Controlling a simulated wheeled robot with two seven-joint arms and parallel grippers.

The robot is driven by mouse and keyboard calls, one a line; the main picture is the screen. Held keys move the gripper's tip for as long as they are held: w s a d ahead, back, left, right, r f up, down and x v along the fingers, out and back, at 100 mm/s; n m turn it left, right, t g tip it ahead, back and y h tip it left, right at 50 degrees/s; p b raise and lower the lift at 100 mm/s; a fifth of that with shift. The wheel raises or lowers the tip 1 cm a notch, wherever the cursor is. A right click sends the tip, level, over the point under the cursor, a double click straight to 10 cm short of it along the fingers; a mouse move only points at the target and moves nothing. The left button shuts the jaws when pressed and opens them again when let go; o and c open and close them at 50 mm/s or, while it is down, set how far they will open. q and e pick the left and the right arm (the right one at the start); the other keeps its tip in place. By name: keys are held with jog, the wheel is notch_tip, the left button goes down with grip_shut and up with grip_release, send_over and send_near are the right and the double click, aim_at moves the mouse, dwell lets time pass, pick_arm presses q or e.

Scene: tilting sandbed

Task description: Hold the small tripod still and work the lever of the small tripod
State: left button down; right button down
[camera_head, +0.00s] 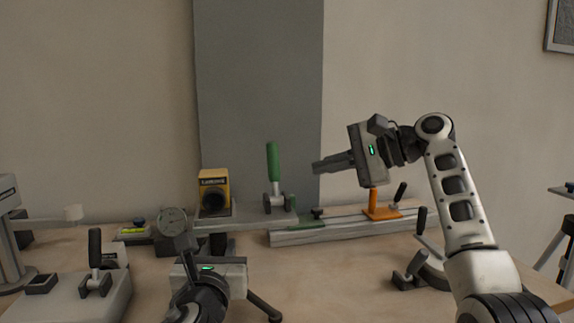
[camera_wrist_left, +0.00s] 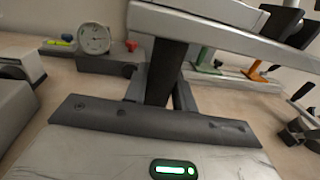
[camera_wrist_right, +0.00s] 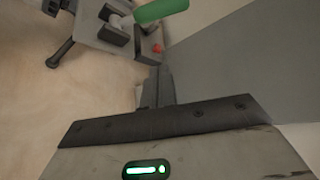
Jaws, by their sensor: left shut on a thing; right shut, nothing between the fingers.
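The small tripod carries a grey head plate (camera_head: 245,222) with a yellow box-shaped device (camera_head: 214,190) on it. Its green-handled lever (camera_head: 273,163) stands upright at the plate's right end. The lever's handle also shows at the top of the right wrist view (camera_wrist_right: 162,9). A dark leg (camera_head: 264,307) reaches the table. My left gripper (camera_wrist_left: 160,88) is shut on the dark centre column (camera_wrist_left: 166,68) under the plate; the wrist hides much of this in the head view. My right gripper (camera_head: 318,168) is shut and empty, right of the green handle and apart from it.
A dial gauge (camera_head: 173,221) stands just left of the tripod. Behind and right lies a rail (camera_head: 335,229) with an orange clamp (camera_head: 380,209). A grey block with a black lever (camera_head: 80,300) is at left; another black-handled clamp (camera_head: 415,272) is at right.

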aim_at(274, 172)
pick_arm(q)
jog(key=shift+f, duration=0.1)
pick_arm(e)
jog(key=shift+w+d+r+n+g+y, duration=0.15)
jog(key=shift+w+d+r+n+y, duration=0.2)
jog(key=shift+d+y, duration=0.2)
jog(key=shift+w+d+r+n+g+y, duration=0.1)
jog(key=shift+w+d+n+g+y, duration=0.1)
jog(key=shift+d+n+y, duration=0.3)
jog(key=x, duration=1)
jog(key=shift+s+r, duration=0.25)
jog(key=shift+s, duration=0.35)
jog(key=shift+s+r, duration=0.3)
jog(key=shift+s, duration=0.3)
jog(key=shift+s+r, duration=0.25)
jog(key=shift+s, duration=0.35)
